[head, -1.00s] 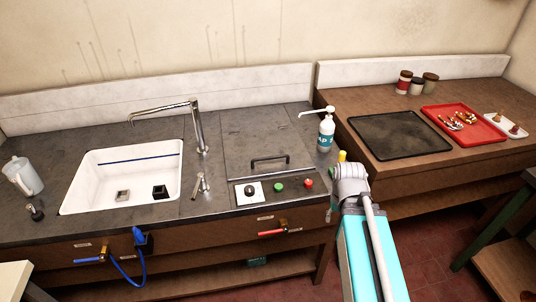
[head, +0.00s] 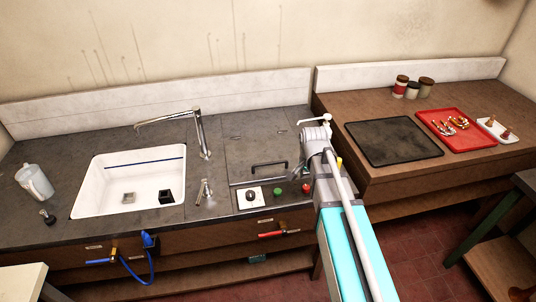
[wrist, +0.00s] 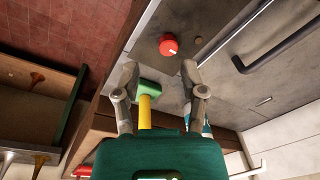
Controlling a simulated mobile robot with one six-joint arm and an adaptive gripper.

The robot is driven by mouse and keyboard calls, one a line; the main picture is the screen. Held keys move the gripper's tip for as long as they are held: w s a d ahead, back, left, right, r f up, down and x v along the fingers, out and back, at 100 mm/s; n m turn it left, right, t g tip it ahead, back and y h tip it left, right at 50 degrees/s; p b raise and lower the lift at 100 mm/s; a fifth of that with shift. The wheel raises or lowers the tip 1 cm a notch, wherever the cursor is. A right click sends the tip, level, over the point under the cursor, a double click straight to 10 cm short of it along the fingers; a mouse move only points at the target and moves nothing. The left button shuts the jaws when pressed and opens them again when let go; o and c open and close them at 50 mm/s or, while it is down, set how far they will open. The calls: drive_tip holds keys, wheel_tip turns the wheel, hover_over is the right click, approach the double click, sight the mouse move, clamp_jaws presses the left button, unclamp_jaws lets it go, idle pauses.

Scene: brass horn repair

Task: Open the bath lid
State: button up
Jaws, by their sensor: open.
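The bath lid (head: 262,142) is a flat dark-grey panel set in the counter right of the sink. It lies closed, flush with the counter. Its black bar handle (head: 269,164) is near the front edge. The handle also shows at upper right in the wrist view (wrist: 286,48). My gripper (wrist: 160,70) is open and empty in the wrist view, its fingers spread near the red knob (wrist: 169,44), apart from the handle. In the head view my arm's end is right of the lid, and the fingertips are hard to make out.
A control strip with a dial (head: 250,196), green button (head: 281,190) and red knob (head: 306,188) lies in front of the lid. A yellow-and-green item (wrist: 149,92) shows between my fingers, below. The tap (head: 203,135) stands left. A black mat (head: 393,141) lies right.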

sight(269, 163)
drive_tip(key=w+a+r+m+t+p, duration=0.1)
drive_tip(key=w+a+r+m+p, duration=0.5)
drive_tip(key=w+a, duration=0.4)
drive_tip(key=a+r+m, duration=0.1)
drive_tip(key=a+r, duration=0.1)
drive_tip(key=a, duration=0.1)
drive_tip(key=shift+w, duration=0.15)
drive_tip(key=shift+f, duration=0.2)
drive_tip(key=w+f+b, duration=0.1)
drive_tip(key=f+b, duration=0.7)
drive_tip(key=f, duration=0.1)
drive_tip(key=w+f+b, duration=0.1)
drive_tip(key=f+b, duration=0.3)
drive_tip(key=b, duration=0.1)
drive_tip(key=shift+w+a+f, duration=0.15)
drive_tip(key=shift+w+a, duration=0.15)
drive_tip(key=shift+a, duration=0.05)
clamp_jaws()
idle(0.4)
